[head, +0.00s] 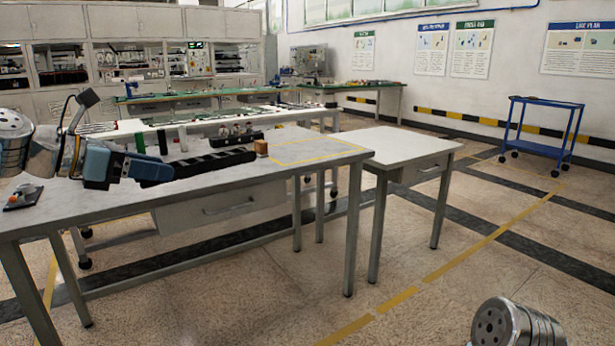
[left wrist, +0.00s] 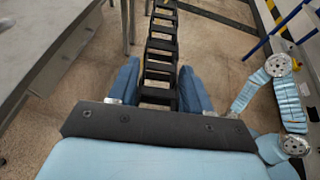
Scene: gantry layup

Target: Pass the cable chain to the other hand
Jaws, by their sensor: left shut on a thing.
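The cable chain (head: 215,163) is a black strip of ladder-like links. In the head view it reaches to the right from my left gripper (head: 140,168), in front of the long table's top. In the left wrist view the chain (left wrist: 160,55) runs straight away from between the two blue fingers of my left gripper (left wrist: 158,92), which are shut on its near end.
The long grey table (head: 110,208) has a small dark item (head: 22,197) at its left, a brown block (head: 261,147) and a yellow-outlined area. A smaller table (head: 405,148) stands beside it. A blue cart (head: 540,148) is at the far right. The floor in front is clear.

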